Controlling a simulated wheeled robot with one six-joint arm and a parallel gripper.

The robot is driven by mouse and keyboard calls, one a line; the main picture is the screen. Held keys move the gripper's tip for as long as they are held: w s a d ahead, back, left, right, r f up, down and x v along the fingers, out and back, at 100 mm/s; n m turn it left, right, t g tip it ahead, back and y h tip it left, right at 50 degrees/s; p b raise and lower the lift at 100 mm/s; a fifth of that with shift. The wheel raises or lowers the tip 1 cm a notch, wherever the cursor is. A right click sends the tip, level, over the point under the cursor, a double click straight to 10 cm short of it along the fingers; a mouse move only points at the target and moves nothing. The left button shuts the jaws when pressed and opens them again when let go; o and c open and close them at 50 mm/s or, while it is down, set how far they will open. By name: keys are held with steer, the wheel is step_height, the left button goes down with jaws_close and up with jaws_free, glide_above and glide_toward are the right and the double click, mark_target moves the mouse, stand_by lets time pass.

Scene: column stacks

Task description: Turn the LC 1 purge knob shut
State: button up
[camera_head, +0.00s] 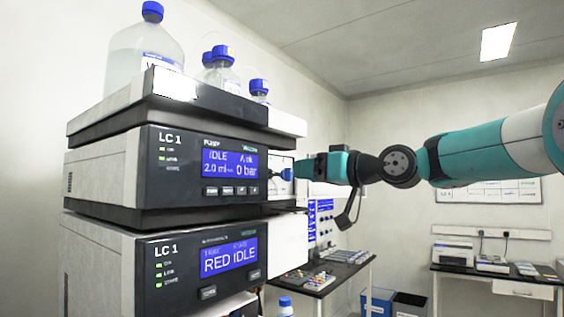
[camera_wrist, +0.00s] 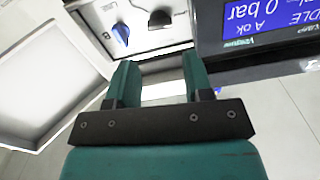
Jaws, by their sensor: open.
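The LC 1 pump module (camera_head: 110,165) has a lit display reading IDLE and 0 bar. A pale panel at its right side carries a blue knob (camera_head: 287,174), small and partly crowded by my gripper in the head view. The blue knob lies beyond the left finger, and no contact shows. In the head view my gripper (camera_head: 298,172) is level with the panel.
A second LC 1 module (camera_head: 150,250) sits below, its display reading RED IDLE. Bottles (camera_head: 145,58) with blue caps stand in a tray (camera_head: 115,115) on top. In the wrist view an open white door or tray (camera_wrist: 40,85) lies left. A bench (camera_head: 345,270) stands behind.

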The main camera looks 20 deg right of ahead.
mark_target(277, 173)
steer(key=p+x, duration=0.2)
steer(key=x, duration=0.4)
steer(key=shift+w+a+r+p, duration=0.1)
steer(key=shift+r+p, duration=0.05)
steer(key=shift+p, duration=0.25)
steer(key=shift+w+a, duration=0.35)
steer(key=shift+w, duration=0.1)
steer(key=c, duration=0.7)
steer(key=shift+o, duration=0.2)
